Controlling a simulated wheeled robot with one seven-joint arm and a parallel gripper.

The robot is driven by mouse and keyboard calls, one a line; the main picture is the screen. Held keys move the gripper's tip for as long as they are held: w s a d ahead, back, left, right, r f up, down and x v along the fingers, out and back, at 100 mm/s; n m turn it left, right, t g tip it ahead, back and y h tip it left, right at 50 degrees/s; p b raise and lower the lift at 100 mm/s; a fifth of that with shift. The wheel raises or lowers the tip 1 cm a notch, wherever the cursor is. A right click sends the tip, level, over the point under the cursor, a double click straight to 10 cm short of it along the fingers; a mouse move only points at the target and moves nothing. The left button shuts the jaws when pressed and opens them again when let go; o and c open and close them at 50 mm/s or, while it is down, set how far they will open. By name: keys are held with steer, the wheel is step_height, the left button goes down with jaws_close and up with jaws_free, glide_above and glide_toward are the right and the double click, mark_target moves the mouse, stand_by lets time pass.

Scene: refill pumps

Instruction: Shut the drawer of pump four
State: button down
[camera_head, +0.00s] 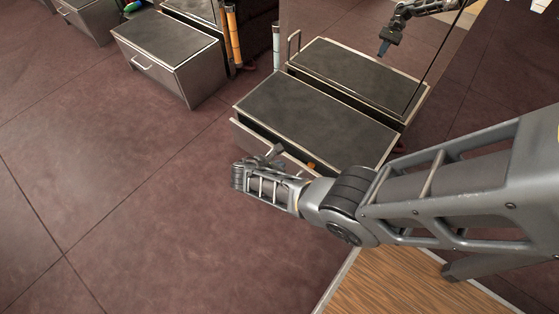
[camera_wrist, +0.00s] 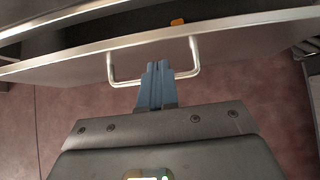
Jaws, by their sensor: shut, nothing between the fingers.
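A low metal cabinet with a dark top (camera_head: 315,120) stands in the middle of the head view. Its drawer (camera_head: 247,137) is partly open, with a dark gap behind the front panel. In the wrist view the drawer front (camera_wrist: 75,70) crosses the picture, with the gap behind its top edge. A U-shaped metal handle (camera_wrist: 196,58) sticks out from it. My gripper (camera_wrist: 157,64) is shut and empty, its blue fingers overlapping the handle's bar in view. I cannot tell whether they touch it. My arm hides part of the drawer in the head view. No pump number is readable.
A small orange thing (camera_wrist: 178,22) shows inside the drawer. Another cabinet (camera_head: 172,60) with a closed drawer stands at upper left, beside orange and white upright tubes (camera_head: 233,38). A mirror-like panel behind the middle cabinet seems to reflect it and my arm. The tiled floor at left is clear.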

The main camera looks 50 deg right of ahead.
steer(key=a+f+p+v, duration=0.1)
steer(key=p+v, duration=0.4)
steer(key=v, duration=0.6)
steer(key=s+a+f+h+b, duration=0.25)
steer(key=s+b, duration=0.55)
steer(key=s, duration=0.5)
steer(key=d+r+b+x, duration=0.1)
steer(key=b+x, duration=0.3)
steer(key=x, duration=1)
steer(key=shift+s+d+r+b, duration=0.2)
steer(key=shift+d+r+b, duration=0.15)
steer(key=shift+r, duration=0.3)
steer(key=shift+h, duration=0.25)
